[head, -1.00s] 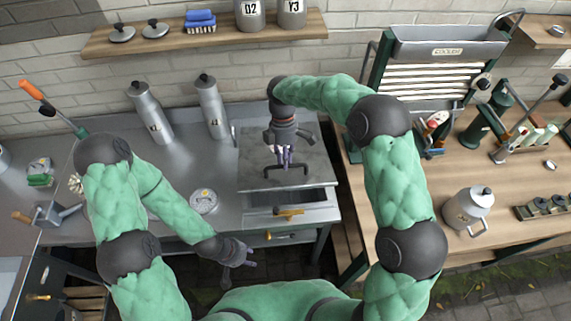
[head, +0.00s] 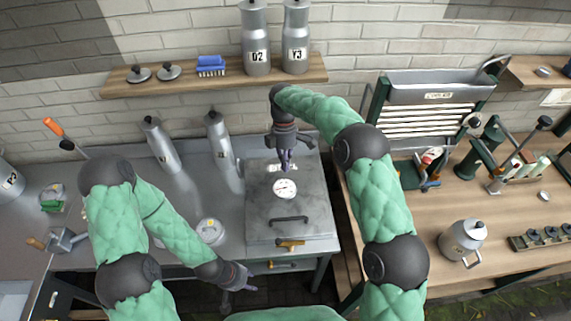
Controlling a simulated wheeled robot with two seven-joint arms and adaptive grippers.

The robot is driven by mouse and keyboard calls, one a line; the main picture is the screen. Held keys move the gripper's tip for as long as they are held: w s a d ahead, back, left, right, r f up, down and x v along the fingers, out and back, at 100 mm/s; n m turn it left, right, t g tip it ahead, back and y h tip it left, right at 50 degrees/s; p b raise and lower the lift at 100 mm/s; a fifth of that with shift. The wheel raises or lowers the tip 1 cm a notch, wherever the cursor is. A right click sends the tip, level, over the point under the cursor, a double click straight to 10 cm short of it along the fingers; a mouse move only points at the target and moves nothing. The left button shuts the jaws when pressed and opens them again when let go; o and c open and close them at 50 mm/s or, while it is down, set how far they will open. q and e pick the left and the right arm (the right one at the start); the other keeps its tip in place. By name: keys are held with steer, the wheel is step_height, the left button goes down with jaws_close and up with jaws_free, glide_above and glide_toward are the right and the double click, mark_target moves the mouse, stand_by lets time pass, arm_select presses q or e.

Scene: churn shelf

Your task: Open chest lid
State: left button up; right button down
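The chest is a grey metal box set in the left counter. Its lid (head: 262,213) lies flat and looks shut, with a round white gauge (head: 285,188) and a dark bar handle (head: 289,219) near its front edge. A brass-coloured latch (head: 290,243) sits on the front just below the lid. My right gripper (head: 286,166) points down over the back part of the lid, behind the gauge and apart from the handle. Its finger opening is hard to make out. My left gripper (head: 240,288) is low in front of the counter, left of the chest, empty with fingers apart.
Two tall metal bottles (head: 160,145) (head: 222,145) stand behind the chest's left side. A round lidded item (head: 211,231) sits on the counter (head: 185,205) left of the chest. A wall shelf (head: 190,87) runs above. A wooden bench (head: 415,217) stands to the right.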

arm_select(q)
steer(key=shift+w, duration=0.1)
stand_by(0.8)
steer(key=shift+w+d, duration=0.1)
steer(key=c, duration=0.8)
steer(key=w+d+r+m, duration=0.1)
steer(key=d+m, duration=0.1)
steer(key=m, duration=0.1)
steer(key=d+m, duration=0.2)
steer(key=m, duration=0.1)
steer(key=w+d+r+m+g, duration=0.1)
steer(key=d+m, duration=0.1)
steer(key=m, duration=0.1)
steer(key=shift+w+d+r+m, duration=0.1)
steer(key=shift+w+r+m, duration=0.2)
jaws_close()
steer(key=m+t+y, duration=0.4)
steer(key=m, duration=2.5)
glide_toward(304, 226)
steer(key=x, duration=0.5)
steer(key=shift+w+d+f, duration=0.1)
steer(key=shift+w+f, duration=0.05)
steer(key=shift+f, duration=0.2)
